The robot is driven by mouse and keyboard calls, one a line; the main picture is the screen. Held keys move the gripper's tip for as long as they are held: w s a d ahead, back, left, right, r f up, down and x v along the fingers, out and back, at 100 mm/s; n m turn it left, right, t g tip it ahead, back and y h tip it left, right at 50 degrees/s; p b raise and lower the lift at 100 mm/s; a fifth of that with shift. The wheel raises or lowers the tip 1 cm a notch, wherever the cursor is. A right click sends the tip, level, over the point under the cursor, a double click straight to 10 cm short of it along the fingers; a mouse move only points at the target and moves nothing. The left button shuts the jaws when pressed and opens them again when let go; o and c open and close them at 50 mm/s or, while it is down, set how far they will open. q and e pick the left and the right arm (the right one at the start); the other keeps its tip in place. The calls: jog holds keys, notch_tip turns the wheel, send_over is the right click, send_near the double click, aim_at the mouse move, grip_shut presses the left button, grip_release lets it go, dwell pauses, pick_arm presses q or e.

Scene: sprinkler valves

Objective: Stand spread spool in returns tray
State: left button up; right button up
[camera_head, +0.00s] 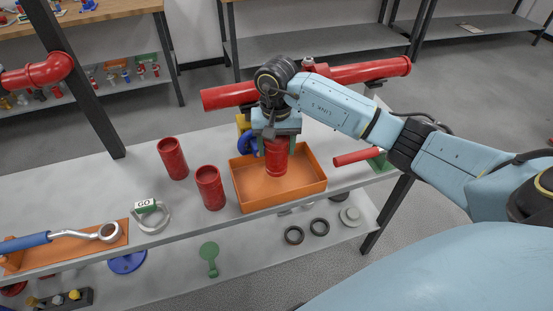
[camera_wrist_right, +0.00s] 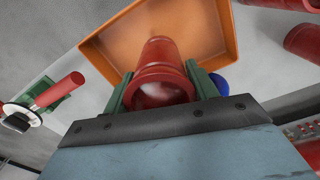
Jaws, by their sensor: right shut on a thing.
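A red spool (camera_head: 276,158) with a flared rim is held upright in my right gripper (camera_head: 277,148), within the outline of the orange tray (camera_head: 322,185). In the right wrist view the spool (camera_wrist_right: 160,75) sits between the two green fingers of the gripper (camera_wrist_right: 160,90), with the orange tray (camera_wrist_right: 225,20) beyond it. I cannot tell whether the spool's base touches the tray floor. Two more red spools, one farther back (camera_head: 173,159) and one nearer (camera_head: 210,188), stand upright on the shelf left of the tray. My left gripper is not seen.
A large red pipe (camera_head: 350,73) runs behind the tray. A blue round part (camera_head: 247,144) is close behind the tray. A GO tag with a ring (camera_head: 149,212) and a blue-handled wrench (camera_head: 60,238) lie left. A red bar on a green block (camera_head: 357,156) is at right.

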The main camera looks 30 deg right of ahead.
aim_at(276, 157)
jog(key=shift+f, duration=1.95)
jog(key=shift+f, duration=0.15)
jog(key=o, duration=1.4)
notch_tip(276, 157, up, 12)
jog(key=shift+r, duration=0.15)
